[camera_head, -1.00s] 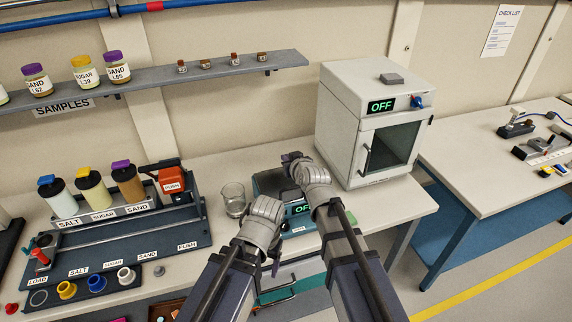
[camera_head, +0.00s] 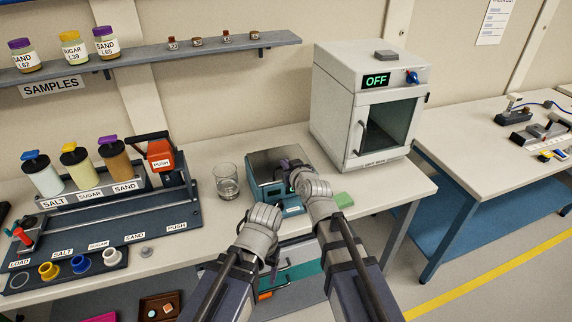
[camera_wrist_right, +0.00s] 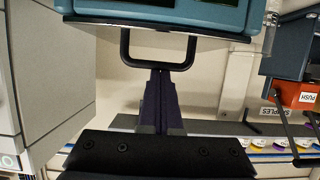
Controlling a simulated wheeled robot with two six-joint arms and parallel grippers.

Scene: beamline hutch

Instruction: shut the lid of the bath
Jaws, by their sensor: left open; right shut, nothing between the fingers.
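The bath (camera_head: 262,190) is a teal box on the bench, left of the oven. Its dark top panel (camera_head: 268,163) looks flat on the body; I cannot tell whether the lid is fully seated. In the right wrist view the teal body (camera_wrist_right: 215,14) fills the top, with a black loop handle (camera_wrist_right: 125,48) at its edge. My right gripper (camera_head: 287,164) is over the top's right part. Its shut, empty fingers (camera_wrist_right: 160,74) overlap the handle bar in the wrist view; contact is unclear. My left gripper (camera_head: 274,262) is open, low in front of the bench.
A glass beaker (camera_head: 227,182) stands just left of the bath. The white oven (camera_head: 340,115) stands close on the right, with a green pad (camera_head: 343,199) in front. A dispenser rack (camera_head: 110,215) fills the bench's left. The sample shelf (camera_head: 200,46) is above.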

